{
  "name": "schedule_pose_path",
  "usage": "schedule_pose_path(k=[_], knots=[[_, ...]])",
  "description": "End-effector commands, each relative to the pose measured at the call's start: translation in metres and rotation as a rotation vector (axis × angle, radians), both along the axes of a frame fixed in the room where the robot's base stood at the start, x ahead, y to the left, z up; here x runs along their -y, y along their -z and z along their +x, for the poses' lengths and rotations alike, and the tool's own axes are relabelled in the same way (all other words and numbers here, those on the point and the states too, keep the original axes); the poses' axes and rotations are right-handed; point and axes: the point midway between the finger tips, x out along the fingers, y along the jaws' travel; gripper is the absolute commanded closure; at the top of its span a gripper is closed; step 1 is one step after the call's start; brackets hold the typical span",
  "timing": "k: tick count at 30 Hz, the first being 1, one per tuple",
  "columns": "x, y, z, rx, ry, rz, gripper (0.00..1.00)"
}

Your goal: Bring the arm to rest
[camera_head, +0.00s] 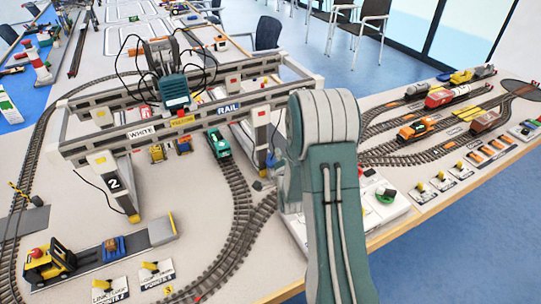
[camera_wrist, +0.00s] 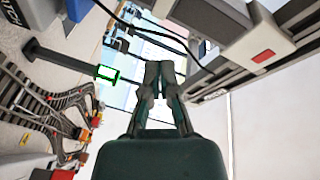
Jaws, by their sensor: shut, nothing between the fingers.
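In the wrist view my gripper (camera_wrist: 159,75) is shut, its two fingers together with nothing between them. The wrist view is turned on its side, with the table at the left and crane parts above. In the head view my arm rises from the bottom, folds over at the right end of the gantry crane (camera_head: 190,121), and hides part of the table behind it. My gripper cannot be made out in the head view.
A green locomotive (camera_head: 219,143) stands on the track under the crane. A yellow loader (camera_head: 48,262) is at the lower left. Several wagons, among them an orange one (camera_head: 416,130), stand on sidings at the right. A control box with a green knob (camera_head: 386,196) is beside my arm. Chairs (camera_head: 362,27) stand behind.

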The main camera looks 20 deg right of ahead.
Motion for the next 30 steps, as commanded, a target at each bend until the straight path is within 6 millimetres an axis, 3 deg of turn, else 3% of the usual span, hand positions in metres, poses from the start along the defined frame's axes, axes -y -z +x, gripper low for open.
schedule_pose_path(k=[8, 17, 23, 30], knots=[[-0.002, -0.004, 0.001, -0.008, -0.003, -0.007, 1.0], [-0.034, -0.065, -0.005, -0.226, -0.074, -0.155, 1.0], [-0.063, -0.106, -0.03, -0.402, -0.156, -0.28, 1.0], [-0.098, -0.145, -0.084, -0.602, -0.284, -0.428, 1.0]])
